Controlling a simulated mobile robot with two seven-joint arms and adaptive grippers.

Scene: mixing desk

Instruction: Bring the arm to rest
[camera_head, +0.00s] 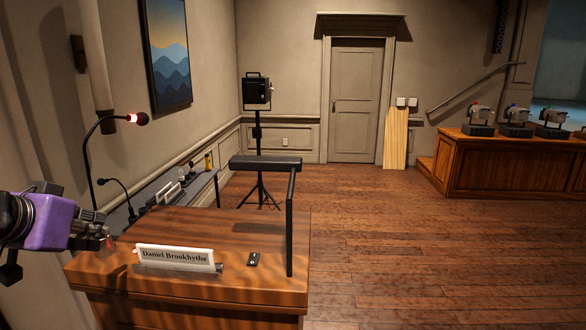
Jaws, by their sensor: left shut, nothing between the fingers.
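My left gripper (106,239) comes in from the left edge on a purple and dark wrist. It is shut, with nothing held, near the left side of the wooden desk (190,293). Its fingertips are small in the picture and lie just left of the white name plate (175,257), which reads "Daniel Brookhythe". I cannot tell whether they touch the desk. My right gripper is not in view.
A small black device (253,259) lies on the desk, near an upright black bar (291,225). A lamp on a tripod (257,91) stands behind. The wooden floor (400,250) at right is clear.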

